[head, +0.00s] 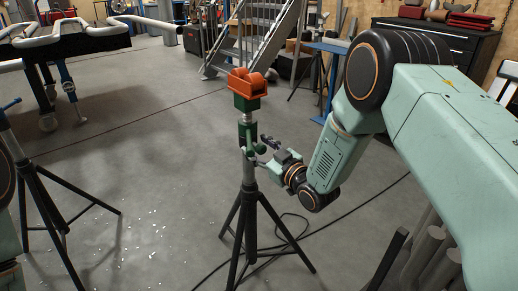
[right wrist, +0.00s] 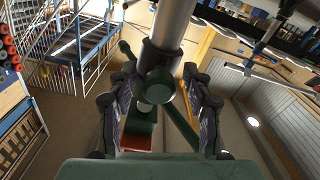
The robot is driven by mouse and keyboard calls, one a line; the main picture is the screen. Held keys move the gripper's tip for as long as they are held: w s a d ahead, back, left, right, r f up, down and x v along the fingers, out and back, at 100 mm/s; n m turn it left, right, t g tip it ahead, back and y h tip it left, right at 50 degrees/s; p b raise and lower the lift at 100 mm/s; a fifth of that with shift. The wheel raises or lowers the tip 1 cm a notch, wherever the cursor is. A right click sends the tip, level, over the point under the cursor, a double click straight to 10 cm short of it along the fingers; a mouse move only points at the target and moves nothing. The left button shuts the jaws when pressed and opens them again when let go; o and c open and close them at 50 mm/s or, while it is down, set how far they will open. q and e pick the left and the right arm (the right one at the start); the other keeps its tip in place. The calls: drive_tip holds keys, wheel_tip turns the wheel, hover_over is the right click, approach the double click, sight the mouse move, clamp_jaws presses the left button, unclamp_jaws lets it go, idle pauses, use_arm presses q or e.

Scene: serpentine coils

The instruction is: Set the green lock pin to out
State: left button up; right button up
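A tripod stand (head: 248,205) with an orange roller head (head: 247,83) stands upright at the centre of the head view. Green fittings (head: 247,132) sit on its post below the head. What looks like the green lock pin shows its round end (right wrist: 157,88) in the right wrist view, in front of the grey post (right wrist: 172,28). How far out it sits is unclear. My right gripper (head: 264,152) is at the right side of the post. Its two dark fingers stand apart on either side of the pin, with gaps visible. My left gripper is out of view.
Another black tripod (head: 45,205) stands at the left. A dark table with pipes (head: 70,40) is at the back left. Metal stairs (head: 258,35) and a tool cabinet (head: 435,45) stand behind. A black cable (head: 300,228) lies on the floor around the stand.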

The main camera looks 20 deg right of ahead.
clamp_jaws()
idle(0.3)
idle(0.3)
